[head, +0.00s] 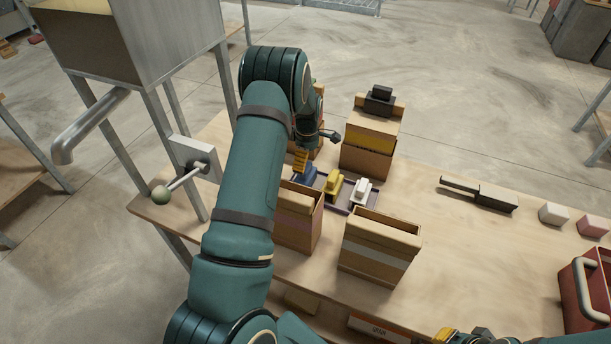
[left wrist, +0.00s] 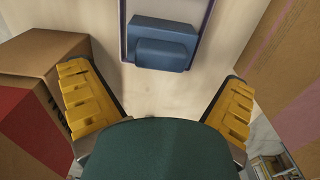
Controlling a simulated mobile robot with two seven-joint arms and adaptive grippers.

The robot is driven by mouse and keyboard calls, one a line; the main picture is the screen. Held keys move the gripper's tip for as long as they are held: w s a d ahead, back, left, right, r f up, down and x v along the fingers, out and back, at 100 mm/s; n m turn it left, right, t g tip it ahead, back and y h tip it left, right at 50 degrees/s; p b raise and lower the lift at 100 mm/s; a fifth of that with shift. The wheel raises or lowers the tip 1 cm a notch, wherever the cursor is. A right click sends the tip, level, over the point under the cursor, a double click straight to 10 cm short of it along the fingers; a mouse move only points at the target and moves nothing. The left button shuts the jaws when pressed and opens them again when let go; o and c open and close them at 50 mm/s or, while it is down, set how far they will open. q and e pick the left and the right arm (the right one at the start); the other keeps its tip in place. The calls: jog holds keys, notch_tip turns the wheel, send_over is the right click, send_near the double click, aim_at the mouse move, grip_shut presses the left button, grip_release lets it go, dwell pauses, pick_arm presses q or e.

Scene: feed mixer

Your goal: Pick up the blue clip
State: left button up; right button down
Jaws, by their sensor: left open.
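The blue clip (head: 309,174) lies in the left part of a shallow tray with a dark purple rim (head: 346,209), beside a yellow clip (head: 333,184) and a white clip (head: 361,191). In the left wrist view the blue clip (left wrist: 160,45) sits at the top centre inside the tray's rim (left wrist: 123,30). My left gripper (left wrist: 156,82) is open and empty, with its yellow fingers spread wide and apart from the clip. In the head view my left gripper (head: 302,161) is partly hidden by my arm. Part of my right gripper (head: 446,335) shows at the bottom edge; its jaws are unclear.
Open cardboard boxes (head: 380,247) stand in front of the tray, one partly behind my left arm. A taller carton (head: 367,158) stands behind. A black tool (head: 480,193), pale blocks (head: 553,213) and a red crate (head: 578,292) are at the right. The middle right tabletop is clear.

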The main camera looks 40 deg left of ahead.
aim_at(306, 169)
pick_arm(q)
jog(key=f, duration=0.5)
jog(key=shift+s+a, duration=0.1)
jog(key=shift+a, duration=0.1)
jog(key=c, duration=1.1)
